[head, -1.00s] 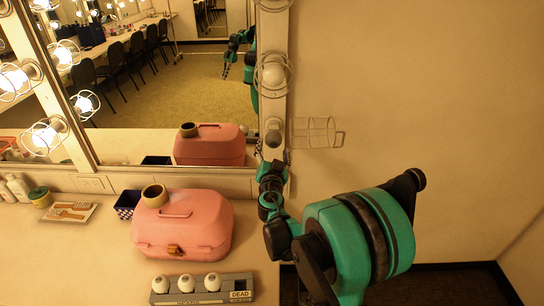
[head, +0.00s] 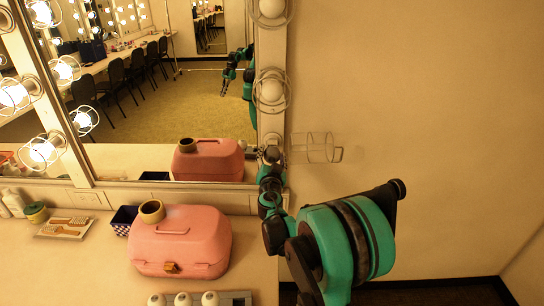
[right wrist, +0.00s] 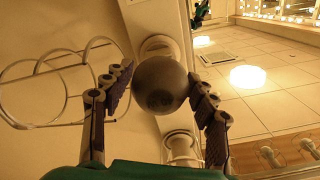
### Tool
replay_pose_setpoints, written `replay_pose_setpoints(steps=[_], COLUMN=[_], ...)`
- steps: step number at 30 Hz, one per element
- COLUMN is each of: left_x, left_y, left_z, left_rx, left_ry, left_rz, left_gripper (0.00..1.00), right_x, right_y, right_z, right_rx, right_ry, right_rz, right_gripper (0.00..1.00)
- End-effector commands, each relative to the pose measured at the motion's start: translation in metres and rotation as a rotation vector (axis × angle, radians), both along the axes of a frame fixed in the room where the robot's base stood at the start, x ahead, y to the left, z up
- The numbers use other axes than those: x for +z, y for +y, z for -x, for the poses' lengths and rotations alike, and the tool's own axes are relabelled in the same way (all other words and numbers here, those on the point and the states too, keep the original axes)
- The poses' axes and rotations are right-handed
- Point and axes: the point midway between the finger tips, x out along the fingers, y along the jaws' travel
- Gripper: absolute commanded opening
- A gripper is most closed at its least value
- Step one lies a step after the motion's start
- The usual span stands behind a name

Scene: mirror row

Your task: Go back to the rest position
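My right gripper (head: 271,157) is raised at the mirror's right-hand post, around a round bulb. In the right wrist view, my right gripper (right wrist: 161,75) has one finger on each side of this dull grey bulb (right wrist: 160,88). The fingertips lie close along the bulb's edges. I cannot tell whether they press on it or stand just clear. A pale socket (right wrist: 160,46) shows behind the bulb. A wire cage (head: 317,148) stands out to the right of the post. My left gripper is not directly in view; a small teal arm reflection shows in the mirror.
The pink case (head: 180,248), with a tape roll (head: 151,211) at its back left, stands on the counter. A tray (head: 236,298) with white bulbs is at the front edge. Caged bulb (head: 270,88) sits above my gripper. The wall to the right is bare.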

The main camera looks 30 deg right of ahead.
Motion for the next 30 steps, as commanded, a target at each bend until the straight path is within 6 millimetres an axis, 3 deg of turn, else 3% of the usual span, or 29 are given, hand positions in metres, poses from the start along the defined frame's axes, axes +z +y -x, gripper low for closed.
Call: replay_pose_setpoints(steps=[1, 2, 17, 30], left_x=[0.0000, 0.0000, -0.0002, -0.0080], left_y=[0.0000, 0.0000, 0.0000, 0.0000], left_z=[0.0000, 0.0000, 0.0000, 0.0000], left_rx=[0.000, 0.000, 0.000, 0.000], left_ry=[0.000, 0.000, 0.000, 0.000], left_rz=[0.000, 0.000, 0.000, 0.000], left_gripper=[0.00, 0.00, 0.00, 0.00], right_x=[0.0000, 0.0000, -0.0001, -0.0004], right_y=[0.0001, 0.0001, 0.0001, 0.0000], right_z=[0.0001, 0.0001, 0.0001, 0.0001], right_rx=[0.000, 0.000, 0.000, 0.000], right_ry=[0.000, 0.000, 0.003, 0.220], right_rz=[0.000, 0.000, 0.005, 0.359], right_gripper=[0.37, 0.30, 0.29, 0.29])
